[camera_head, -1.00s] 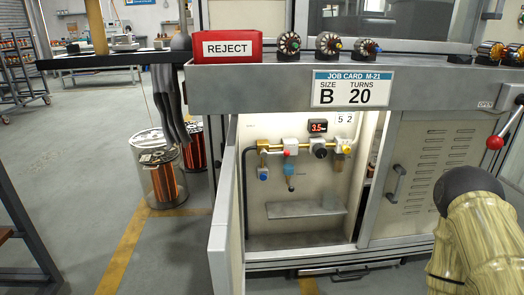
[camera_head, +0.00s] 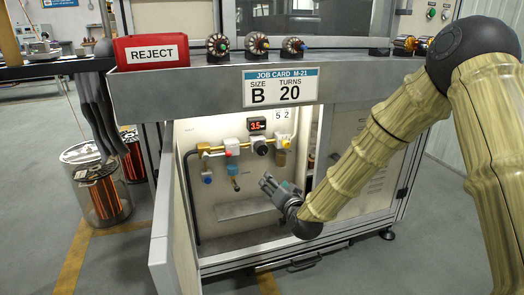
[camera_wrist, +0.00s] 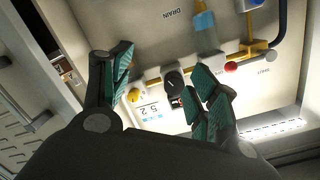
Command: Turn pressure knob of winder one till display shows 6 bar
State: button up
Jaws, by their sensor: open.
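The black pressure knob (camera_head: 261,146) sits on the brass air line inside the open cabinet. The red-lit display (camera_head: 257,124) just above it reads 3.5. My gripper (camera_head: 270,184) is open and empty in front of the cabinet opening, below the knob in the head view. In the wrist view the picture is turned over, and the knob (camera_wrist: 174,82) shows between the two spread fingers of my gripper (camera_wrist: 166,64), seemingly apart from them. The display is partly hidden by a finger in the wrist view.
A yellow knob (camera_head: 286,142), a red knob (camera_head: 230,149) and a blue fitting (camera_head: 207,179) are close by on the line. The open cabinet door (camera_head: 170,225) stands at the left. A shelf (camera_head: 240,209) lies below, and the bench edge (camera_head: 200,96) runs above.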

jog(key=t, duration=0.1)
send_near(263, 150)
jog(key=b+x, duration=0.3)
jog(key=x, duration=0.7)
jog(key=shift+w+a+f+b, duration=0.1)
jog(key=shift+w+a+b, duration=0.1)
jog(key=shift+w+b, duration=0.15)
jog(key=c, duration=1)
